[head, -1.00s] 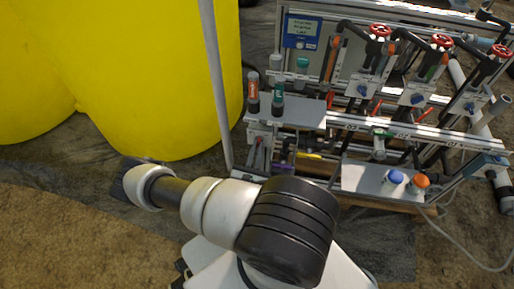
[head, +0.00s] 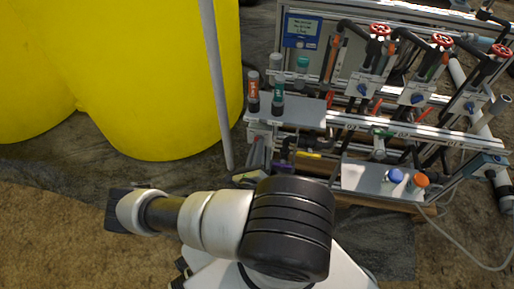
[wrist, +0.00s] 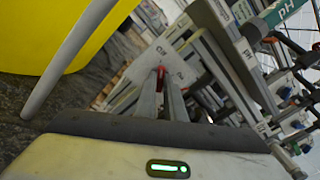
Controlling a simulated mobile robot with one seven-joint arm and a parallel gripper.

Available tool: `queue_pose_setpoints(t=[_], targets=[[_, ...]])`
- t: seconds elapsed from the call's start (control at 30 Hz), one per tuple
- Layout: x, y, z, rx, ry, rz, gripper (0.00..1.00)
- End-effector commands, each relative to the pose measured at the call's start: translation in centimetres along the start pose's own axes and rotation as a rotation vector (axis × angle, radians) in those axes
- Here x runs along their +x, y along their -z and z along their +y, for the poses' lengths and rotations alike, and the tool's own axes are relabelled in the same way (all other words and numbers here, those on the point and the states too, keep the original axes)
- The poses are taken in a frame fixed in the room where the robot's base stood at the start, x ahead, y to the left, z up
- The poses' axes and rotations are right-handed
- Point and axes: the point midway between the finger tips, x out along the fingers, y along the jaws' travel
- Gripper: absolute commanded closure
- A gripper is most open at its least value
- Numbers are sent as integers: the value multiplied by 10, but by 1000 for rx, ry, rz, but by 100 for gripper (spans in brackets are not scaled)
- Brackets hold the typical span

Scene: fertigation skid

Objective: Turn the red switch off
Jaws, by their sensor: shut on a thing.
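In the wrist view the two grey fingers of my gripper (wrist: 161,100) point away from me and are close together. The red switch (wrist: 160,74) shows as a narrow red piece between the fingertips, in front of a pale plate (wrist: 176,68). My gripper is shut on it. The fingers hide part of the switch, so I cannot tell which way it is turned. In the head view I cannot pick out the red switch or its position clearly.
A yellow tank (head: 150,80) stands at the left, with a grey upright pole (head: 216,85) beside it. The skid carries several red handwheels (head: 441,41), a shelf with probes (head: 290,110), and a plate with blue and orange knobs (head: 378,180). Bare ground lies at lower left.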

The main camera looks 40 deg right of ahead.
Motion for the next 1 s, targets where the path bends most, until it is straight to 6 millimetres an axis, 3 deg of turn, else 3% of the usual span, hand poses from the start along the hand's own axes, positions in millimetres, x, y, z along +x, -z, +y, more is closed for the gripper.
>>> queue_pose_setpoints(t=[0.3, 0.8, 0.83, 0.9, 1.0], targets=[[-1, 0, 0, -101, -1, 1, 100], [-1, 1, 0, -117, -2, 1, 100], [-1, 1, 0, -117, -2, 1, 86], [-1, 1, 0, -116, -2, 1, 74], [-1, 0, 0, -116, -1, 1, 72]])
